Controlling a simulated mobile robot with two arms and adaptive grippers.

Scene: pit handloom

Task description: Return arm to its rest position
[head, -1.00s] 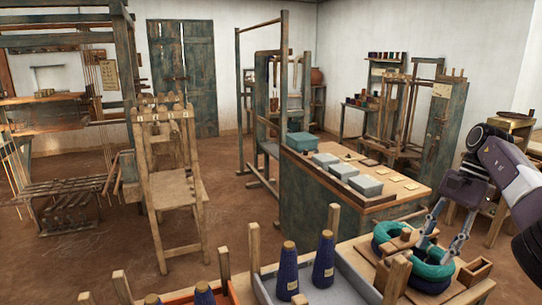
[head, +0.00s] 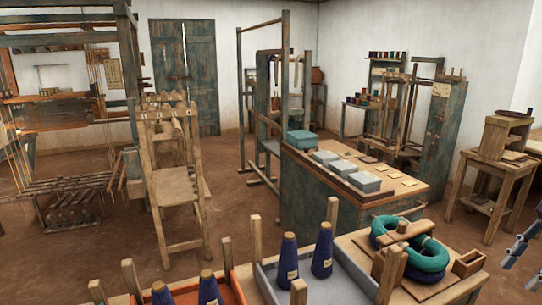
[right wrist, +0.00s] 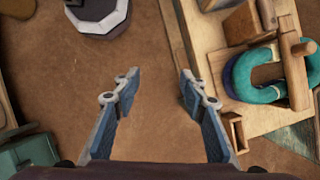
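My right gripper (head: 518,248) shows only in part at the right edge of the head view, beside the wooden board and apart from it. In the right wrist view the right gripper (right wrist: 160,80) has its two fingers spread, with bare floor between them and nothing held. The teal and dark blue yarn rings (head: 428,258) lie on the wooden board (head: 425,292) around a wooden piece. They also show at the right of the right wrist view (right wrist: 248,86), clear of the fingers. My left gripper is not in view.
Grey-lined tray (head: 330,285) holds two blue yarn cones (head: 288,262). An orange tray (head: 238,288) with more cones stands to its left. A wooden stand (head: 495,180) is at the right. A long counter (head: 320,205) stands behind. Brown floor is free between counter and stand.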

